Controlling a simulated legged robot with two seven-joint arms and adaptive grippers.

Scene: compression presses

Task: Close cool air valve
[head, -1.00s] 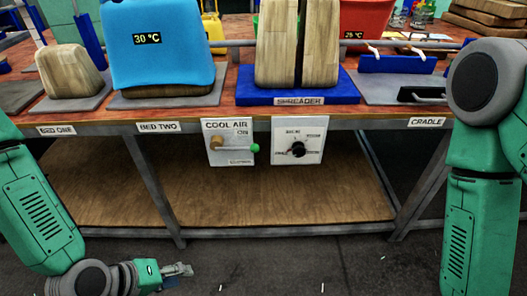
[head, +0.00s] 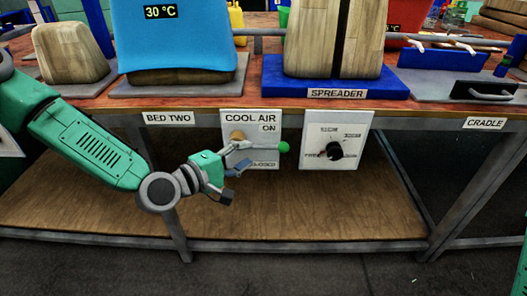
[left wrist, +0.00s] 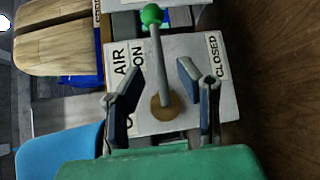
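The cool air valve panel (head: 262,125) is a white plate on the table's front, marked ON at the top and CLOSED at the bottom. Its lever has a brass hub (left wrist: 166,107), a grey rod (left wrist: 157,62) and a green knob (head: 284,147). In the head view the lever lies about level, knob to the right. My left gripper (head: 240,160) is in front of the panel, partly covering the lever. In the left wrist view the open gripper (left wrist: 160,90) has a finger on each side of the rod, with gaps. My right gripper is not visible.
A second white panel with a black dial (head: 334,151) hangs just right of the valve. Above are the tabletop (head: 256,88), a blue SPREADER base (head: 336,84) and a blue cover (head: 170,45). A wooden lower shelf (head: 300,216) lies below.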

